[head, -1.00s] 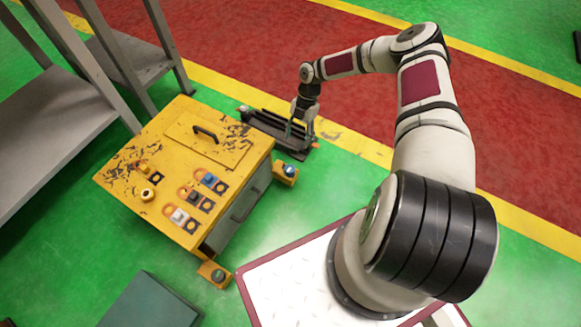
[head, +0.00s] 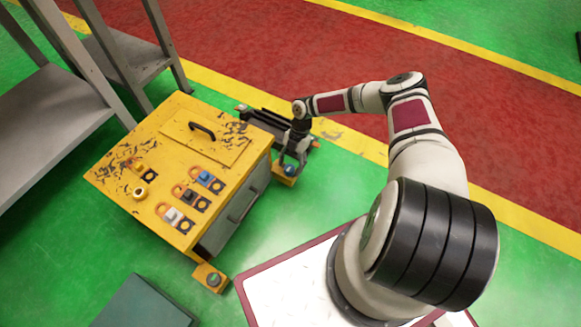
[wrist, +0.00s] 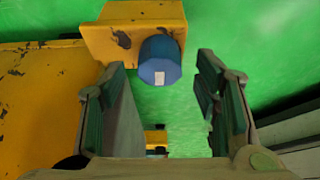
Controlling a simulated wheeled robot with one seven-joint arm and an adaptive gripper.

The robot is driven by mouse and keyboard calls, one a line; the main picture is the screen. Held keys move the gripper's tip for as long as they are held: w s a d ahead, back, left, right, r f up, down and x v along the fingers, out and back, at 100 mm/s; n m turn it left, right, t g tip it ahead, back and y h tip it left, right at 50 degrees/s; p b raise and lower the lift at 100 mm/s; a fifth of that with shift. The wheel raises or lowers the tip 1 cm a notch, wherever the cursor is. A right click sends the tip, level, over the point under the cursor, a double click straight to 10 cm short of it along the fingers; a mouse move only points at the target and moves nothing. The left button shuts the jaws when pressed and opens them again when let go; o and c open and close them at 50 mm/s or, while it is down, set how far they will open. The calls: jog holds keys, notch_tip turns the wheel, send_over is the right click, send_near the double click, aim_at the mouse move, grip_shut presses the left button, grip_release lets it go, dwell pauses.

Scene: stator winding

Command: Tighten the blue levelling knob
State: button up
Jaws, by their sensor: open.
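The blue levelling knob (wrist: 160,61) sits on a yellow bracket (wrist: 128,28) at the foot of the yellow machine. In the wrist view it has a small pale mark on its face and lies beyond the fingertips, roughly between them, a little left of centre. My gripper (wrist: 166,75) is open and empty. In the head view my gripper (head: 292,160) is over the far right bracket, and the blue knob (head: 289,170) shows partly behind the fingers. The wrist view does not show the fingers touching the knob.
The yellow machine (head: 150,165) stands left of the arm. A dark rail-like object (head: 262,120) lies on the floor behind the gripper. Grey shelving (head: 50,120) stands at the left.

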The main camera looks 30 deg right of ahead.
jog(key=shift+a+f, duration=0.1)
jog(key=shift+f, duration=0.1)
jog(key=c, duration=1.2)
jog(key=shift+o, duration=0.2)
jog(key=shift+s+m, duration=0.1)
jog(key=shift+m, duration=0.3)
